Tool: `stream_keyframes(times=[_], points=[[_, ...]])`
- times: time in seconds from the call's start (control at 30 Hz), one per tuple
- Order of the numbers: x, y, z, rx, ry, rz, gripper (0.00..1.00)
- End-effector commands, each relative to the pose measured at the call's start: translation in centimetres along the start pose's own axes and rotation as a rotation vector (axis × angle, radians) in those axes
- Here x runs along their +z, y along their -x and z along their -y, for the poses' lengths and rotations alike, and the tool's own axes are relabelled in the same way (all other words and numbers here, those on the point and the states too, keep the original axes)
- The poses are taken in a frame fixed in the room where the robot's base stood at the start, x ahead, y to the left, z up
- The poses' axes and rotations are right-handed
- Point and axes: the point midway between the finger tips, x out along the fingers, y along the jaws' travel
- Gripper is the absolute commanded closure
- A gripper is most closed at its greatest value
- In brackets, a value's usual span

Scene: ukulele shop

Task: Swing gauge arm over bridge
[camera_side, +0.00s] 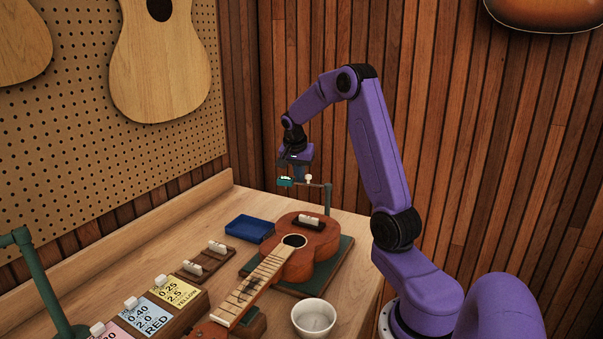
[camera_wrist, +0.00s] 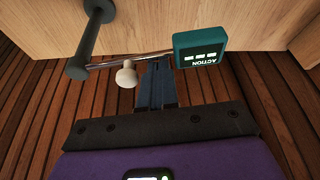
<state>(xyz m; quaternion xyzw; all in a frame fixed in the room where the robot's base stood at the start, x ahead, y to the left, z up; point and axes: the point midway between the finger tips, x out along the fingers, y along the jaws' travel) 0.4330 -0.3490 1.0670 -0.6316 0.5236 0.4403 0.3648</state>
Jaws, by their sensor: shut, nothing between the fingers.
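The gauge arm (camera_side: 318,185) is a thin rod from a dark post (camera_side: 328,203) at the table's far right edge. It carries a pale knob (camera_side: 308,179) and a teal gauge head (camera_side: 285,181), whose "ACTION" display shows in the wrist view (camera_wrist: 199,50). The ukulele (camera_side: 302,255) lies on a green mat; its bridge (camera_side: 310,222) has a white saddle, and the gauge head is away from it, toward the back. My gripper (camera_side: 299,179) is shut and empty, its fingertips (camera_wrist: 156,62) at the rod between the pale knob (camera_wrist: 126,74) and gauge head. I cannot tell whether they touch.
A blue box (camera_side: 249,229) and a wooden block with white pieces (camera_side: 208,262) lie left of the ukulele. A white bowl (camera_side: 313,317) stands in front. Labelled cards (camera_side: 148,317) and a green stand (camera_side: 42,275) are at front left. The wrist view shows the table edge and floorboards below.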

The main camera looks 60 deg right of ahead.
Motion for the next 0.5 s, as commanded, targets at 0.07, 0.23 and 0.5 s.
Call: stream_keyframes(times=[0.07,0.23,0.5], points=[[0.7,0.3,0.0,-0.023,0.063,0.001,1.00],[2.1,0.8,0.0,-0.079,0.211,0.000,1.00],[4.2,1.6,-0.6,-0.168,0.449,0.000,1.00]])
